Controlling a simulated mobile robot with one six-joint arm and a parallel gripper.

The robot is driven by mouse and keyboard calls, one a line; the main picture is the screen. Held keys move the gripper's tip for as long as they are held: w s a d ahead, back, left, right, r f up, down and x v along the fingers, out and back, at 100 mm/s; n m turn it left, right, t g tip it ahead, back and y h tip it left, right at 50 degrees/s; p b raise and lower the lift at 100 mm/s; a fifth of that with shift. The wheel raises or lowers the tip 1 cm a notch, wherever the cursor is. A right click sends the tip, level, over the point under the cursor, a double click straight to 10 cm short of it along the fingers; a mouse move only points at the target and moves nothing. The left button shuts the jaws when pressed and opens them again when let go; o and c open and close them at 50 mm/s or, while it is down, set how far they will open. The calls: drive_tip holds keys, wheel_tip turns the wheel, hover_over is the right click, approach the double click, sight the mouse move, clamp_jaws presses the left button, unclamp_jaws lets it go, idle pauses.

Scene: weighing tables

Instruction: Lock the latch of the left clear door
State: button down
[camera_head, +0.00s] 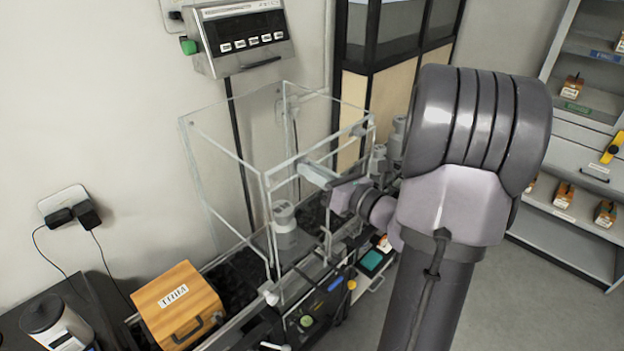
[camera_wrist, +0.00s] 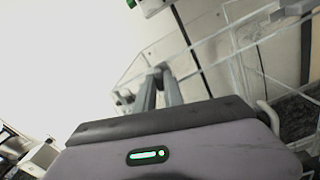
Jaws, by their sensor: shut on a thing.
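A clear-walled box stands on the weighing bench, and its clear door panel (camera_head: 285,215) faces my arm. Its clear edges also show in the wrist view (camera_wrist: 205,42). My gripper (camera_head: 306,168) reaches the upper edge of the panel from the right. In the wrist view its two grey fingers (camera_wrist: 157,76) are closed together at a small grey piece on the clear edge, seemingly the latch. The fingers largely hide that piece, so I cannot tell its position.
A grey-white weight (camera_head: 284,225) stands inside the box. A wooden box (camera_head: 178,305) sits at the left. Shelves (camera_head: 580,150) stand at the right, with open floor before them.

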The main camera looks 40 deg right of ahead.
drive_tip(key=shift+f+n+b, duration=0.1)
drive_tip(key=shift+n+b, duration=1.25)
drive_tip(key=shift+n, duration=0.15)
drive_tip(key=c, duration=1.4)
unclamp_jaws()
drive_tip(key=shift+c, duration=0.2)
drive_tip(key=s+d, duration=0.1)
drive_tip(key=s, duration=1.6)
drive_tip(key=shift+s+d, duration=0.15)
drive_tip(key=shift+s, duration=0.05)
drive_tip(key=shift+n, duration=0.3)
